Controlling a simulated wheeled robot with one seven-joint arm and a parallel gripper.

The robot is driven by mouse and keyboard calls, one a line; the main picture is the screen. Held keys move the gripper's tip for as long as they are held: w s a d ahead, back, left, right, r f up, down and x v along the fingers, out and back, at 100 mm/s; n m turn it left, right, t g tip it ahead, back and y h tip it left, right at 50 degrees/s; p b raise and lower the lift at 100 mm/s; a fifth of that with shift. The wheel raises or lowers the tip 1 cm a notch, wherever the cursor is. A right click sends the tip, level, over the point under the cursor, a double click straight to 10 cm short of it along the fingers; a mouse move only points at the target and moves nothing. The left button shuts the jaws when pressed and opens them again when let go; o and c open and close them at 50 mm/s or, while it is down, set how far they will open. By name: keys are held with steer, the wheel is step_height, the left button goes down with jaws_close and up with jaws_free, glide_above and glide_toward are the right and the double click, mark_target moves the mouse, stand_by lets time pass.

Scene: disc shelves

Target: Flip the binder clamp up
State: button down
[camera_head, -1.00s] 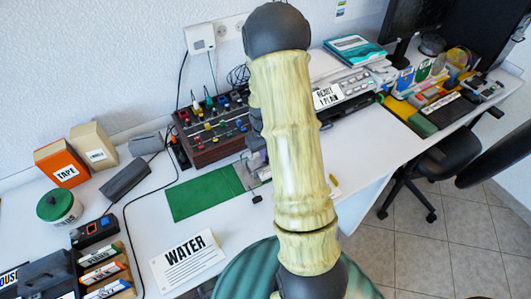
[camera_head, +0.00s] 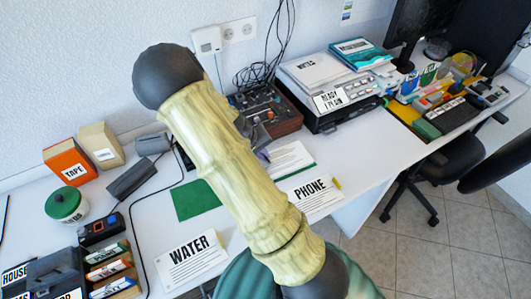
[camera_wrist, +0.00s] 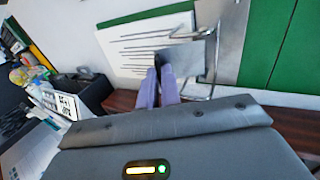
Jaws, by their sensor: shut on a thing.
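The binder clamp (camera_wrist: 228,40) is a silver metal plate with a bent wire lever on a green board (camera_wrist: 285,45), beside a white sheet with printed lines (camera_wrist: 130,45). In the wrist view my gripper (camera_wrist: 165,75) has its purple fingers closed at the dark end of the clamp's grey lever tab (camera_wrist: 185,54). The tab stands over the plate and sheet edge. In the head view my arm hides the clamp. A purple fingertip of my gripper (camera_head: 262,156) shows by the sheet (camera_head: 290,160), and the green board's left part (camera_head: 196,200) shows left of the arm.
A WATER card (camera_head: 190,261) and a PHONE card (camera_head: 308,191) lie at the desk front. A brown control box (camera_head: 272,110) and a printer (camera_head: 335,90) stand behind. A TAPE box (camera_head: 70,170) and white jar (camera_head: 65,206) are at left.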

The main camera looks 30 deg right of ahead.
steer(key=shift+a+r+h+p, duration=0.3)
steer(key=shift+a+h, duration=0.4)
steer(key=shift+h, duration=0.4)
steer(key=a+h, duration=0.1)
steer(key=h, duration=0.1)
steer(key=shift+a+h, duration=0.3)
steer(key=a+h, duration=0.1)
steer(key=h, duration=0.1)
steer(key=shift+a+h, duration=0.2)
steer(key=shift+h, duration=0.1)
steer(key=shift+a+f+h+b, duration=0.15)
steer(key=shift+a+h+b, duration=0.3)
steer(key=shift+h, duration=0.35)
steer(key=shift+a+f+h+b, duration=0.15)
steer(key=shift+a+h+b, duration=0.3)
steer(key=shift+h, duration=0.35)
steer(key=c, duration=1.6)
jaws_free()
